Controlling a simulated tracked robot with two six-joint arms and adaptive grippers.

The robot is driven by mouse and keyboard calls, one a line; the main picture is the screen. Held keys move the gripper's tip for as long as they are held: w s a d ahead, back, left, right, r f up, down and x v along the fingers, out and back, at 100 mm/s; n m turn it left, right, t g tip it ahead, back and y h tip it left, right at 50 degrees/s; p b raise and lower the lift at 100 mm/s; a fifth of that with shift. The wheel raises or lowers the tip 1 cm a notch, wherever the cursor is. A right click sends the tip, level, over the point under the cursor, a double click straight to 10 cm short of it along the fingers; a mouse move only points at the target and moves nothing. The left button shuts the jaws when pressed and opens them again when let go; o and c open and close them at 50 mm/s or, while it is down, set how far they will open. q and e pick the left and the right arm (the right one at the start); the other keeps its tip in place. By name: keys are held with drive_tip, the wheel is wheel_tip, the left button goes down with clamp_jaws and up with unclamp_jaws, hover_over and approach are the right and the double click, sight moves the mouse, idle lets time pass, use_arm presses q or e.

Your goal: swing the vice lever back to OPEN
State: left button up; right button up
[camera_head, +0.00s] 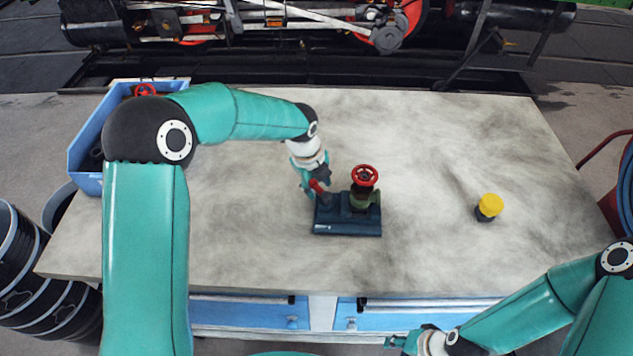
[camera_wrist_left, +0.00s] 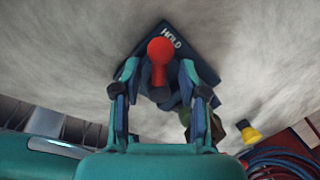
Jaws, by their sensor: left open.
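The vice (camera_head: 347,228) is a dark blue block on the table, with a green valve and red handwheel (camera_head: 365,176) in it. Its red lever (camera_head: 317,186) stands at its left side. In the left wrist view the round-knobbed lever (camera_wrist_left: 160,56) shows between my left gripper's fingers (camera_wrist_left: 160,88), and "HOLD" is on the plate (camera_wrist_left: 175,38) beside it. My left gripper (camera_head: 318,184) is open around the lever; I cannot tell whether a finger touches it. My right gripper (camera_head: 396,342) is low at the front, below the table edge; its fingers are too small to judge.
A yellow-topped dark piece (camera_head: 489,206) stands on the table at the right. A blue bin (camera_head: 84,150) with a red wheel in it is at the far left. The tabletop (camera_head: 430,130) is otherwise clear. Blue drawers (camera_head: 250,312) are under the front edge.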

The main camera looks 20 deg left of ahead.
use_arm(q)
drive_tip(key=shift+f, duration=0.15)
clamp_jaws()
idle(0.4)
